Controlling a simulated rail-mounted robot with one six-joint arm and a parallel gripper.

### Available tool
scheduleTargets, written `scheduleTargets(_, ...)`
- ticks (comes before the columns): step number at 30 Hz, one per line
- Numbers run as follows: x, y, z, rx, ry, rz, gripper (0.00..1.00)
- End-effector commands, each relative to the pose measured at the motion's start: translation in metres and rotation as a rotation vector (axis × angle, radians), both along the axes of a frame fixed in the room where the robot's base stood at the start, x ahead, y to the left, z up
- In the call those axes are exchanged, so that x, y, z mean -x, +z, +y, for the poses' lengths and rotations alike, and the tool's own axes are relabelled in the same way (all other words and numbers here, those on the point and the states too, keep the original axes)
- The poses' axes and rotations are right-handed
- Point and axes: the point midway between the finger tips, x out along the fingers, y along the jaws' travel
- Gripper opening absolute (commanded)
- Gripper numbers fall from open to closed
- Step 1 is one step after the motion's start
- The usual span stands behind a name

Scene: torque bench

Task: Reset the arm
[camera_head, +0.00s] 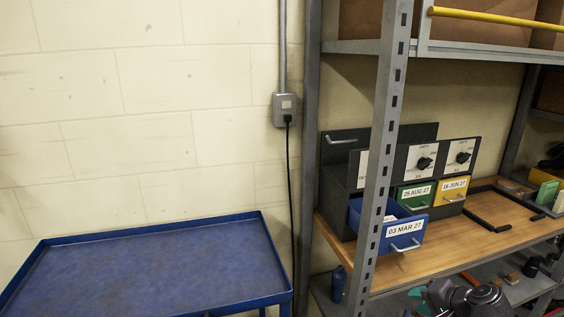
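A dark, rounded jointed part, which looks like a piece of my arm (468,298), shows at the bottom edge right of centre, low in front of the shelving. The rest of the arm is cut off by the frame. My gripper and its fingertips do not show, so I cannot see whether it is open or holds anything.
A dark drawer unit (343,134) stands on the wooden shelf (455,238). Its blue drawer (380,238) is pulled out; green (416,195) and yellow (453,189) drawers show beside it. A grey post (385,130) stands in front. The blue table (160,265) is empty.

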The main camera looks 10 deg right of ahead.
Motion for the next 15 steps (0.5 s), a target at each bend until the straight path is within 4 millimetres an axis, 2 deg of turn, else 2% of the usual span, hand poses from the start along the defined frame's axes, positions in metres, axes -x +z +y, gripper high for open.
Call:
scheduleTargets(1, -0.001, -0.015, 0.023, 0.065, 0.105, 0.102, 0.33)
scheduleTargets(3, 0.002, -0.035, 0.054, 0.175, 0.260, 0.260, 0.33)
scheduleTargets(6, 0.006, -0.052, 0.092, 0.324, 0.446, 0.436, 0.33)
scheduleTargets(10, 0.007, -0.061, 0.136, 0.500, 0.638, 0.584, 0.33)
scheduleTargets(14, 0.002, -0.062, 0.182, 0.638, 0.782, 0.635, 0.33)
scheduleTargets(15, 0.000, -0.062, 0.199, 0.667, 0.823, 0.627, 0.33)
